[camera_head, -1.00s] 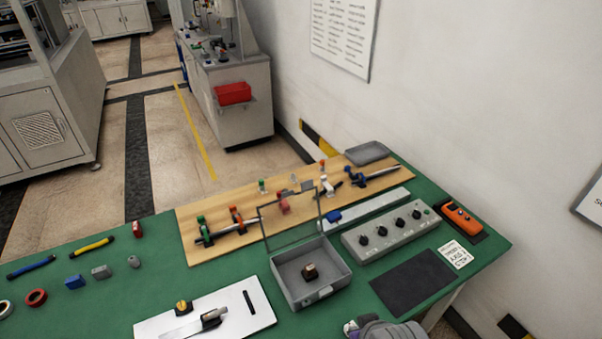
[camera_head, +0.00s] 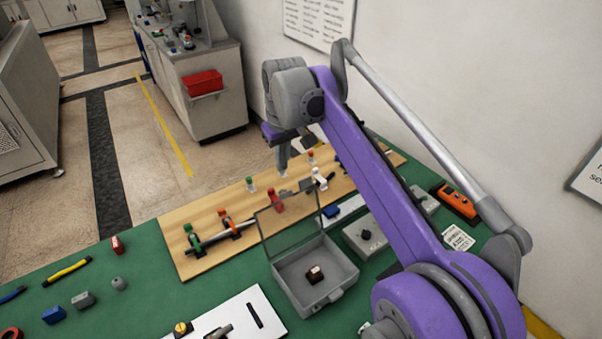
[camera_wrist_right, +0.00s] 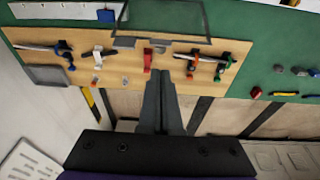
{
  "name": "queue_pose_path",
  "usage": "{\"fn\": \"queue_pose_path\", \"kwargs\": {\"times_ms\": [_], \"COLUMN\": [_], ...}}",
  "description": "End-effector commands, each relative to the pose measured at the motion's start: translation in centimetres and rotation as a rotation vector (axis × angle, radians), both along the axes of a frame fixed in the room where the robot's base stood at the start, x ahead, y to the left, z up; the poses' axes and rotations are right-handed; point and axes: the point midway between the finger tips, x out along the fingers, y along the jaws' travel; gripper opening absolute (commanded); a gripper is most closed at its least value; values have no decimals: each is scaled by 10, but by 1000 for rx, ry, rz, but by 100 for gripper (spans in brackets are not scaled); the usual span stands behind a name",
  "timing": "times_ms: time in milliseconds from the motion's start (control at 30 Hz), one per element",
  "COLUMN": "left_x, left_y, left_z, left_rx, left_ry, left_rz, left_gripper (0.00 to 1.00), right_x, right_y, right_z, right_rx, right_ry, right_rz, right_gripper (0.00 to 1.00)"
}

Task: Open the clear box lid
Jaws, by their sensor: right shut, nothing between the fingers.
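The grey box (camera_head: 345,270) stands on the green table. A small dark knob with a pale top (camera_head: 315,274) sits inside it. Its clear lid (camera_head: 287,225), thin-framed, stands up open from the far edge of the box. The lid also shows at the top of the wrist view (camera_wrist_right: 160,39). My right gripper (camera_head: 282,168) is shut and empty, pointing down above the far part of the wooden board, beyond the lid and apart from it. Its fingers also show in the wrist view (camera_wrist_right: 160,88). My left gripper is out of view.
A wooden board (camera_head: 190,268) with several coloured clamps lies behind the box. A grey knob panel (camera_head: 368,238) is partly hidden by my right arm. An orange device (camera_head: 458,200) lies at right. A white plate (camera_head: 262,300) lies front left of the box.

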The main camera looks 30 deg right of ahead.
Motion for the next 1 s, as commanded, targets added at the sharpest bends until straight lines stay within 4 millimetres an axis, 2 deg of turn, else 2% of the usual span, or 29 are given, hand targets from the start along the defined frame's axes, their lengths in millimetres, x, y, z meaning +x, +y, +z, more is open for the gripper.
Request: {"fn": "queue_pose_path", "kwargs": {"times_ms": [33, 200, 400, 567, 667, 1000], "left_x": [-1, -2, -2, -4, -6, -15], "left_y": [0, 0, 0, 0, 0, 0], "left_z": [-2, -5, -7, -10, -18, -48], "left_rx": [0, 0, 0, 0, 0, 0], "left_ry": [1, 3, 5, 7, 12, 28], "left_rz": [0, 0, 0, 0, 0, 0], "left_gripper": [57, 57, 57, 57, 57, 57], "right_x": [17, 49, 62, 63, 63, 64], "right_y": [-11, -41, -60, -64, -64, -64], "right_z": [4, 8, 2, -5, -17, -88], "right_rx": [1, 11, 23, 26, 26, 26], "right_ry": [25, 101, 153, 167, 169, 168], "right_rz": [2, 15, 26, 30, 30, 30], "right_gripper": [0, 0, 0, 0, 0, 0]}}
